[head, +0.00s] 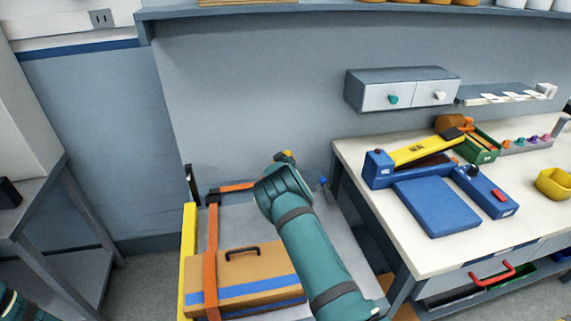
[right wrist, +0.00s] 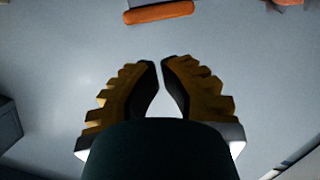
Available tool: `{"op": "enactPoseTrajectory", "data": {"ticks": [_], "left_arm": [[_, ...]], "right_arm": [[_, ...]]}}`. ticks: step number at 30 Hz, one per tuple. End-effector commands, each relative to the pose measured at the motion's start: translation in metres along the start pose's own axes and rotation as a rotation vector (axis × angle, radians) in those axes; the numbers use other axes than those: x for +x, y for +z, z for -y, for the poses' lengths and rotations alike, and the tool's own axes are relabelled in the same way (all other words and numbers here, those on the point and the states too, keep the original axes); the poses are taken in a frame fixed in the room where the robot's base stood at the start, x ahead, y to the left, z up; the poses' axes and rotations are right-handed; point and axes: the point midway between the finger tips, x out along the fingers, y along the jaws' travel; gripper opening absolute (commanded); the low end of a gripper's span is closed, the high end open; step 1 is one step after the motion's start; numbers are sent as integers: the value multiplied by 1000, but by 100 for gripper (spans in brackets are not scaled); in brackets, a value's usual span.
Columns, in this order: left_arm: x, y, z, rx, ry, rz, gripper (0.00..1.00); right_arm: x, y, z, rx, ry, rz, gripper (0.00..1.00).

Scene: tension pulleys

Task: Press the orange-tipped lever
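My right gripper (head: 286,155) is at the end of the teal arm, above the grey bench, and mostly hidden behind its own wrist in the head view. In the right wrist view its yellow-and-black fingers (right wrist: 160,66) are brought together, with only a narrow gap between the tips and nothing held. An orange bar (head: 237,187) lies left of the gripper, beside a dark upright post. An orange piece (right wrist: 158,12) shows ahead of the fingertips in the right wrist view, apart from them. I cannot tell which orange piece is the lever's tip. My left gripper is out of view.
An orange-and-blue box (head: 245,275) with a black handle sits under an orange strap (head: 211,250). A white workbench (head: 400,240) at right carries a blue-and-yellow device (head: 430,190), a green bin (head: 478,150) and a yellow bowl (head: 553,184). A drawer unit (head: 402,90) hangs on the wall.

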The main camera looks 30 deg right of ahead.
Motion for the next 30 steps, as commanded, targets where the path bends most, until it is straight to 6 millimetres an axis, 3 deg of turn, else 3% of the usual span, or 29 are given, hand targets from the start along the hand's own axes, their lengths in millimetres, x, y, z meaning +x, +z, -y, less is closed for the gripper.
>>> {"op": "enactPoseTrajectory", "data": {"ticks": [7, 30], "left_arm": [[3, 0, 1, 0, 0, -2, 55], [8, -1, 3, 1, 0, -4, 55]], "right_arm": [[5, 20, 0, -1, 0, -2, 0], [7, 29, -1, 51, -13, 0, 0]]}}
